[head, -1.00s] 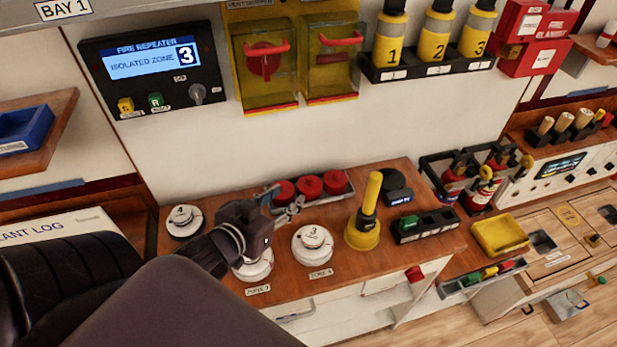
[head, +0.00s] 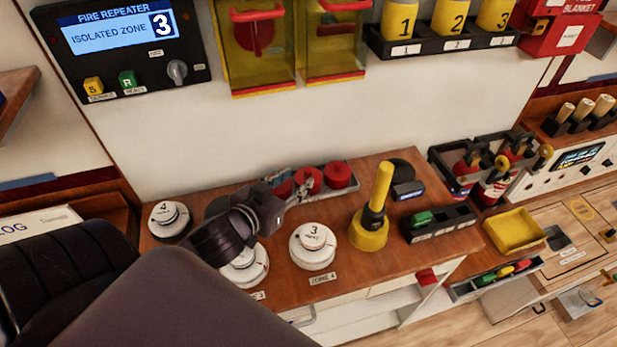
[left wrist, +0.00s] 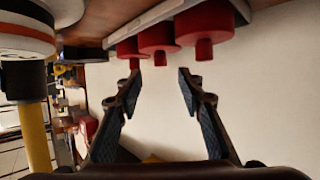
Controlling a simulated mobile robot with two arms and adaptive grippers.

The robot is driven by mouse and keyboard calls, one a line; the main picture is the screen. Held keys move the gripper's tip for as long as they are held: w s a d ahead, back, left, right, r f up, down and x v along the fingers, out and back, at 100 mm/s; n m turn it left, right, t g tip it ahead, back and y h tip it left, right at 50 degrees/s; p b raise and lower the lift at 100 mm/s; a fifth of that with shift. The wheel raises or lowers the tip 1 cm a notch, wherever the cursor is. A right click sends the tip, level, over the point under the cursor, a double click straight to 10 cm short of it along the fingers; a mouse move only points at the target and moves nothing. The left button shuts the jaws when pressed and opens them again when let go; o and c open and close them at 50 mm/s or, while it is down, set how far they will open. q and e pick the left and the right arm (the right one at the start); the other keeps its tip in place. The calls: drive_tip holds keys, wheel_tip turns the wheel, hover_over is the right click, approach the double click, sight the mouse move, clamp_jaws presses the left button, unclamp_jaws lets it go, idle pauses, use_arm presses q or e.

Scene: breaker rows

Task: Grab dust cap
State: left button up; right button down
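Several red dust caps stand in a grey tray at the back of the wooden bench: the right cap (head: 338,174) is clear, while the left cap (head: 283,189) and middle one are partly hidden by my left gripper (head: 303,187). In the left wrist view, which looks upside down, the red caps (left wrist: 206,30) and the tray edge (left wrist: 150,18) show at the top. My left gripper (left wrist: 159,78) is open there, with its fingertips apart, nothing between them and the caps just beyond. My right gripper is not seen.
White detector heads stand on the bench: one marked 4 (head: 168,219), one marked 3 (head: 313,246), and one (head: 245,268) beneath my left arm. A yellow-handled tool (head: 372,215) stands right of the tray. The wall panel (head: 125,50) rises behind.

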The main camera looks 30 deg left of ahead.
sight(307, 171)
use_arm(q)
drive_tip(key=shift+x, duration=1)
drive_tip(key=x, duration=0.5)
drive_tip(key=shift+w+f+p, duration=0.2)
drive_tip(key=shift+w+p, duration=0.1)
drive_tip(key=shift+p, duration=0.1)
clamp_jaws()
